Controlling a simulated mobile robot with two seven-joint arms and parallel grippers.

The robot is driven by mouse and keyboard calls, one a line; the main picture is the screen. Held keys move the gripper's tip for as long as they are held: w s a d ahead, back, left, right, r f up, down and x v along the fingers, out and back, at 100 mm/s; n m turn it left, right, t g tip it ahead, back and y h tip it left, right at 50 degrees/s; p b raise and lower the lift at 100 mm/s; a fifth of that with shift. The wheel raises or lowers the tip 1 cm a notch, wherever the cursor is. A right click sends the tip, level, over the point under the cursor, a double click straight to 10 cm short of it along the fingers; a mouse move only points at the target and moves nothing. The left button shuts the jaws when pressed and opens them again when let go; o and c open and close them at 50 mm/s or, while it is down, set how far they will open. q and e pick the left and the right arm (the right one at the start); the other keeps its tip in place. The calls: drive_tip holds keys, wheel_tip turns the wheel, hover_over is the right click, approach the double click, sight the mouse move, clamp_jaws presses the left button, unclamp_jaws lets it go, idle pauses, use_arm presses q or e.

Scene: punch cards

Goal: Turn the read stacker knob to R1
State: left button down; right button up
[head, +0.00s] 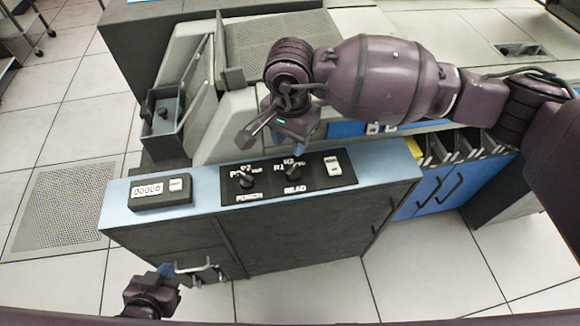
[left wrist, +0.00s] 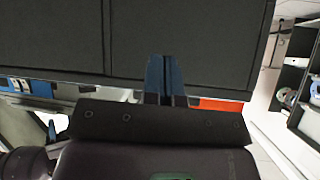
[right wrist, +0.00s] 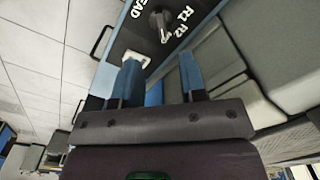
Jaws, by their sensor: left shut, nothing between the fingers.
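The read stacker knob (head: 292,172) is a small dark knob on the black panel above the word READ. In the right wrist view the knob (right wrist: 158,20) is grey with a pale end, beside the labels R1 and R2. I cannot tell surely which mark it points to. My right gripper (right wrist: 160,72) is open and empty. Its two blue fingers are apart, with the knob beyond the gap between their tips, untouched. In the head view my right gripper (head: 283,132) hangs just behind the panel. My left gripper (head: 165,270) is shut and empty, low by the cabinet front.
A second knob (head: 245,180) marked PUNCH is left of the read knob. A white button (head: 332,165) is to its right; it also shows close to one right finger (right wrist: 136,59). A counter box (head: 160,192) sits at the panel's left end. Floor in front is clear.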

sight(290, 171)
wheel_tip(290, 171, down, 9)
drive_tip(key=shift+f+b, duration=0.1)
drive_tip(key=shift+b, duration=0.6)
drive_tip(key=shift+f, duration=0.6)
